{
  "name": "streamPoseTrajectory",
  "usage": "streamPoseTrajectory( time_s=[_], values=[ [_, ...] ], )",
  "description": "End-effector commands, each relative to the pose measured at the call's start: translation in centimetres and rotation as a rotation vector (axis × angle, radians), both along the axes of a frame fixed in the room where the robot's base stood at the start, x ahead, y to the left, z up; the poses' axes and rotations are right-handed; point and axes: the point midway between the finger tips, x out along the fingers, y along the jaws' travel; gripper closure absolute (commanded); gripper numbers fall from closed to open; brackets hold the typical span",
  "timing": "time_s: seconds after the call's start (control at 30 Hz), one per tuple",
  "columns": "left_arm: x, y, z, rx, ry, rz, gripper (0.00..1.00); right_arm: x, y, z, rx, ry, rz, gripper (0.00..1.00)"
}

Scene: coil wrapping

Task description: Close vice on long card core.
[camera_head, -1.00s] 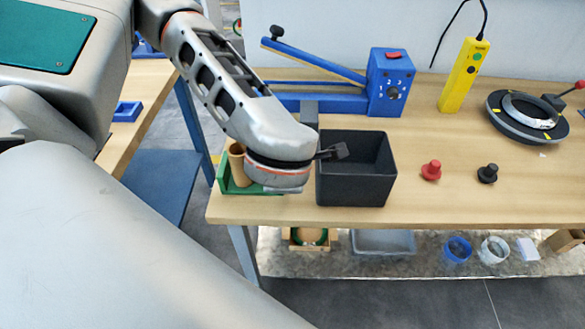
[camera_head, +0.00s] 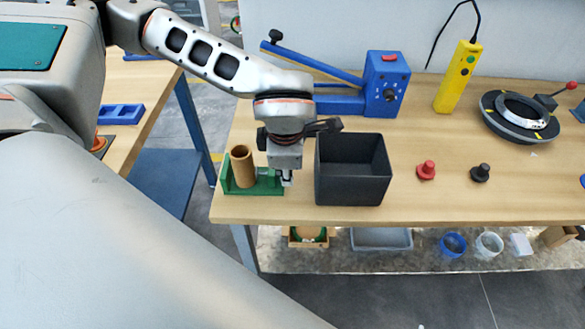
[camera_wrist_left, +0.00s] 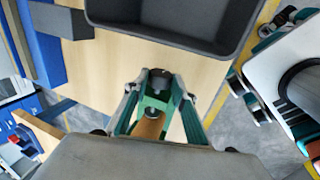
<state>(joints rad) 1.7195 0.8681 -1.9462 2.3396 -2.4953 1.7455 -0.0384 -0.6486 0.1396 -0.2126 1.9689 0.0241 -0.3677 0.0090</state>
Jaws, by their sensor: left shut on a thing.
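The green vice (camera_head: 268,186) sits at the left front of the workbench. The long card core (camera_head: 243,165), a brown tube, stands upright in it. My left gripper (camera_head: 287,179) points down at the vice's right end, just right of the core, and is shut on part of the vice. The wrist view shows the fingers (camera_wrist_left: 160,88) around a dark piece in front of the green vice (camera_wrist_left: 154,104), with the brown core (camera_wrist_left: 150,127) behind, partly hidden by my gripper. The exact part held is too small to tell. My right gripper is not in view.
A black open bin (camera_head: 352,188) stands close right of my left gripper. A blue lever device (camera_head: 385,85) is behind it. Red (camera_head: 426,170) and black (camera_head: 480,173) knobs stand to the right. The bench's front edge is close to the vice.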

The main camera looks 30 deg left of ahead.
Motion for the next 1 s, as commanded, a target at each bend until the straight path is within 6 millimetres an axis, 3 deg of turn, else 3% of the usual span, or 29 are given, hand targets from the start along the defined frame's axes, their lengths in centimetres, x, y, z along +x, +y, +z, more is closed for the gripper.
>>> streamPoseTrajectory(
  time_s=[0.27, 0.63, 1.0],
  values=[
    [0.1, 0.0, 0.1, -0.006, 0.005, 0.000, 0.88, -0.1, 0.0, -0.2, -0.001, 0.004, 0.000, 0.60],
    [0.7, 0.4, 0.4, -0.152, 0.247, 0.004, 0.88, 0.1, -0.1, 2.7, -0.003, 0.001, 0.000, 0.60],
    [0.8, 0.4, 0.2, -0.174, 0.276, -0.001, 0.88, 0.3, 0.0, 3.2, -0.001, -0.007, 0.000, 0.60]
  ],
)
